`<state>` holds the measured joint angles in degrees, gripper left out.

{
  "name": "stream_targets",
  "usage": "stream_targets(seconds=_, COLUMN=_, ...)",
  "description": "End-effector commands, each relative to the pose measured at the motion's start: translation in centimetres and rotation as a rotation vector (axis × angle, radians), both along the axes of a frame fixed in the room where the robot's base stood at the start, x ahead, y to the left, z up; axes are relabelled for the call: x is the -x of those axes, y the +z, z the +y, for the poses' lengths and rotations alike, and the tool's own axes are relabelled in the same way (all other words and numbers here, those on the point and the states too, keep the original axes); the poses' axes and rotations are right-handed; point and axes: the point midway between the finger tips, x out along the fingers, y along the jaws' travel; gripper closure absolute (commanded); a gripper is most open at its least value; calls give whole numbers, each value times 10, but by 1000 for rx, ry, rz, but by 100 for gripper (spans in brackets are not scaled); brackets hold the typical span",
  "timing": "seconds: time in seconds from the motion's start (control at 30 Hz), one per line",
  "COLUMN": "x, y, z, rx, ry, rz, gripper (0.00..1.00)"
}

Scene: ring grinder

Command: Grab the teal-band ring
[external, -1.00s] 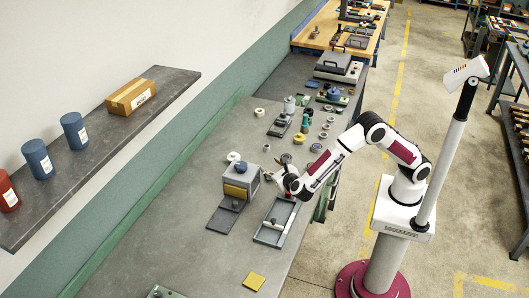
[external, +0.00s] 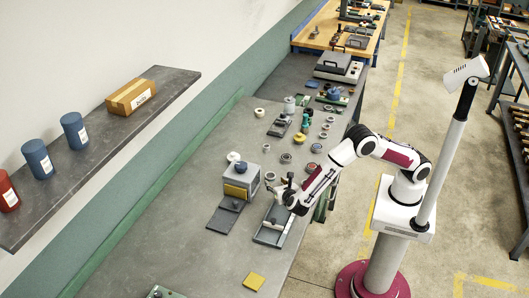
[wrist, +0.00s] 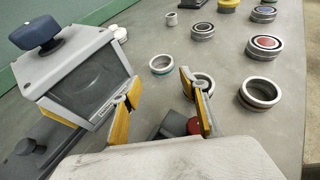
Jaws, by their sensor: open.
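The teal-band ring (wrist: 162,65) is a pale metal ring with a teal stripe low on its side. It lies flat on the grey bench, right of the grey box with the blue knob. In the wrist view it shows beyond the gap between the fingertips, apart from both. My gripper (wrist: 160,93) is open and empty, with yellow-padded fingers. In the external view my gripper (external: 284,190) is above the bench by the grey tray, and a small pale ring (external: 270,176) lies close to it.
The grey box (wrist: 82,75) stands close to my left finger. Another ring (wrist: 205,80) is partly hidden behind my right finger. Several more rings, including a red-centred one (wrist: 264,45), lie farther back and right. The grey tray (external: 268,237) is below my arm.

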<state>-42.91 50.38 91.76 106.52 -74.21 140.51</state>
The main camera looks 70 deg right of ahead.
Motion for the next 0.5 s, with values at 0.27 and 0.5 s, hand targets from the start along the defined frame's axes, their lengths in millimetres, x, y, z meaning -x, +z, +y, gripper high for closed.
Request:
stream_targets(seconds=0.27, x=-10, y=-6, z=-13, rx=-1, ry=-1, rz=1, gripper=56)
stream_targets(seconds=0.5, x=-15, y=-9, z=-19, rx=0, ry=1, rz=0, gripper=56)
